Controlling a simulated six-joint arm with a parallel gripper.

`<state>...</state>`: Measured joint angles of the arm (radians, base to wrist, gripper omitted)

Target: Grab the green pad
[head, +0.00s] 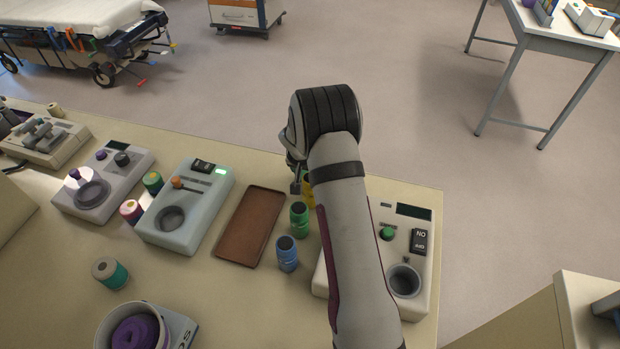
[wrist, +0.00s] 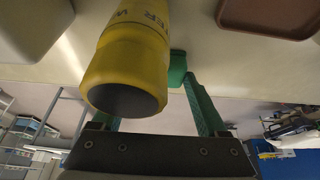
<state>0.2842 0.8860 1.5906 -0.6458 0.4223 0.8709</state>
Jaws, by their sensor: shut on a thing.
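I make out no separate green pad. A yellow bottle (wrist: 125,62) with dark lettering fills the middle of the wrist view, its dark end towards the camera. It also shows in the head view (head: 309,192), mostly behind my arm. My gripper (wrist: 160,75) has green fingers. The right finger ends in a green block against the bottle's side; the left finger is mostly hidden behind the bottle. The jaws are shut on the yellow bottle. In the head view my gripper (head: 297,186) is partly hidden. A green bottle (head: 299,220) with a dark top stands just nearer.
A blue bottle (head: 287,254) stands nearer than the green one. A brown tray (head: 250,228) lies empty to the left. A white device (head: 423,262) stands right, partly under my arm. A pale blue-green device (head: 190,215) and several spools stand further left.

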